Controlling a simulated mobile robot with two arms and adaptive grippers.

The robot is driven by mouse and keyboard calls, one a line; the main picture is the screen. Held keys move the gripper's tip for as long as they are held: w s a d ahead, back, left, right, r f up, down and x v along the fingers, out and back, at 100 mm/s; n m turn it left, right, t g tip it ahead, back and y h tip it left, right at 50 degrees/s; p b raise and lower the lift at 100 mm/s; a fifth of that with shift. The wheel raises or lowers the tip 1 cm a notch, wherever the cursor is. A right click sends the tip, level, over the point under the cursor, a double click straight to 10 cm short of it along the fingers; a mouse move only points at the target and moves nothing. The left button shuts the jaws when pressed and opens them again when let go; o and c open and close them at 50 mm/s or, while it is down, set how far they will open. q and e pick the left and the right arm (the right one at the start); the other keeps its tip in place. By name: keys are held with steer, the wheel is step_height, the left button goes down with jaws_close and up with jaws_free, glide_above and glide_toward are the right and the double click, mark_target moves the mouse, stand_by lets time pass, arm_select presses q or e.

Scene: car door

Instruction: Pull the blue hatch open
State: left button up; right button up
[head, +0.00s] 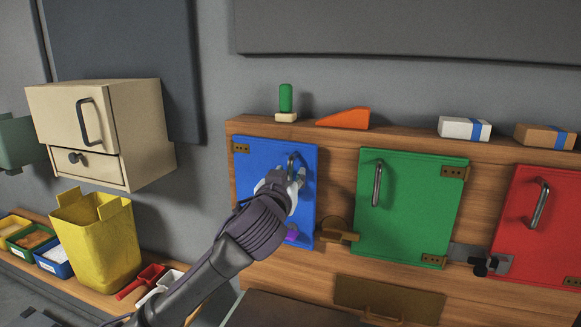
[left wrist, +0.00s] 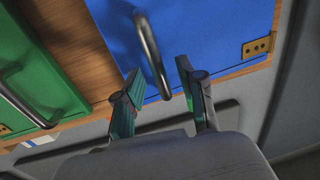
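The blue hatch (head: 270,160) is on the wooden panel, left of the green hatch, and looks shut. Its dark metal handle (head: 291,163) is near its upper right. My left gripper (head: 297,176) is at this handle and hides its lower part. In the left wrist view the blue hatch (left wrist: 205,35) fills the top, and the handle (left wrist: 150,55) reaches down between the two spread fingers of my left gripper (left wrist: 160,72). A gap shows beside the handle, so the fingers look open around it. My right gripper is out of view.
A brown latch (head: 340,236) sits between the blue hatch and the green hatch (head: 410,210). A red hatch (head: 545,235) is at right. Blocks, including an orange wedge (head: 345,118), stand on the panel's top. A yellow bin (head: 100,250) and cream cabinet (head: 140,130) are at left.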

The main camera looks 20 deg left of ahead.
arm_select(q)
steer(key=shift+w, duration=0.85)
jaws_close()
